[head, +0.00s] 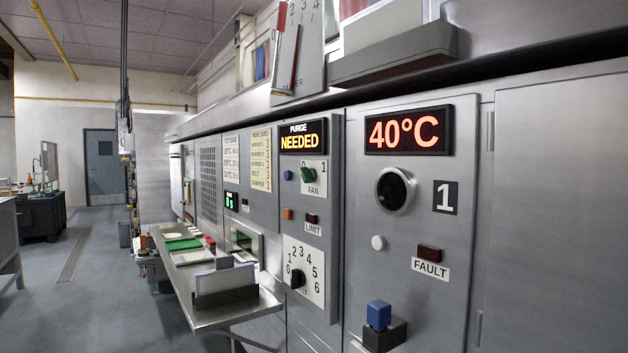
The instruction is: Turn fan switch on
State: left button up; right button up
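The fan switch (307,175) is a green knob on a white plate marked 0 and 1, with FAN written below it. It sits on the grey control panel, under a display (303,136) reading PURGE NEEDED. The knob looks tilted toward the 0 at upper left, but it is too small to be sure. Neither of my grippers shows in the head view.
A black dial (297,279) marked 0 to 6 is below. To the right are a 40°C display (408,130), a FAULT lamp (429,254) and a blue block (379,314). A metal shelf (205,318) juts out at lower left. Floor at left is open.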

aim_at(308, 175)
jog(key=u, duration=0.7)
jog(key=i, duration=0.6)
jog(key=u, duration=0.7)
jog(key=i, duration=0.7)
jog(key=z, duration=0.3)
